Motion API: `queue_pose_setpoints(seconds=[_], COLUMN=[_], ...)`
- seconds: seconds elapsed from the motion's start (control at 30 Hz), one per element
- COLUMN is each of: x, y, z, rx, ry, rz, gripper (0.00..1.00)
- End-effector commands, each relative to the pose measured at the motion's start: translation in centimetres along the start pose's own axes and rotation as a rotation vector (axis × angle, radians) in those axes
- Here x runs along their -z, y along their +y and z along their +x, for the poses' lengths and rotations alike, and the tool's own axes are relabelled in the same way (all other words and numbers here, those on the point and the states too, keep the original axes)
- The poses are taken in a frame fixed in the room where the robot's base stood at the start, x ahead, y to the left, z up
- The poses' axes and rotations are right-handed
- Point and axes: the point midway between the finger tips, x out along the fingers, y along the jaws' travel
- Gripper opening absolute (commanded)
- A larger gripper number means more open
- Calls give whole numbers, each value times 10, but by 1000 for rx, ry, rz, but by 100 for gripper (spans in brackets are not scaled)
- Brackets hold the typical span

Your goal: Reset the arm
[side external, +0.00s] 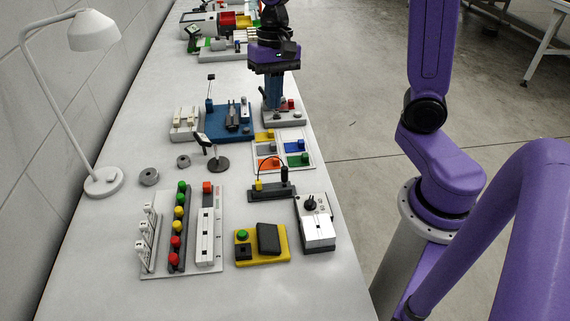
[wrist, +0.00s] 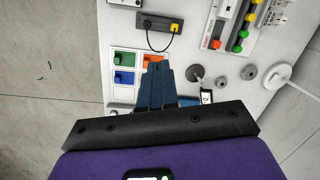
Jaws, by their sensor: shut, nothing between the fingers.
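My gripper (side external: 273,103) points down over the far half of the white bench (side external: 95,265), with its purple body above the blue fingers. In the side view it overlaps a grey block station (side external: 292,117) with a red button; I cannot tell whether it touches it. In the wrist view the blue fingers (wrist: 158,70) are together with nothing between them. They lie in front of a tray with green, orange and blue blocks (wrist: 124,60).
A white lamp (side external: 104,181) stands at the left. Nearer are a button-and-switch panel (side external: 209,250), a yellow control box (side external: 262,244) and a black cable block (side external: 262,192). A blue fixture (side external: 228,122) stands left of my gripper. The near left bench is clear.

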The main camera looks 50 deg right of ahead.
Motion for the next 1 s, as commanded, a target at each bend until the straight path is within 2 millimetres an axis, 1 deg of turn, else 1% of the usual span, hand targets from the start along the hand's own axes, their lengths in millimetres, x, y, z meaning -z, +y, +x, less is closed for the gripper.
queue_pose_setpoints(seconds=[0.03, 0.2, 0.37, 0.5, 0.6, 0.73, 0.83, 1.0], x=[-18, -70, -115, -148, -167, -183, -189, -192], y=[0, 8, 25, 45, 60, 76, 84, 88], z=[3, 14, 25, 34, 40, 46, 49, 51], rx=[-11, -52, -86, -112, -128, -142, -150, -153], ry=[4, 17, 26, 33, 36, 39, 39, 40], rz=[-99, -442, -767, -1052, -1236, -1418, -1502, -1547], gripper=[0, 0, 0, 0, 0, 0, 0, 0])
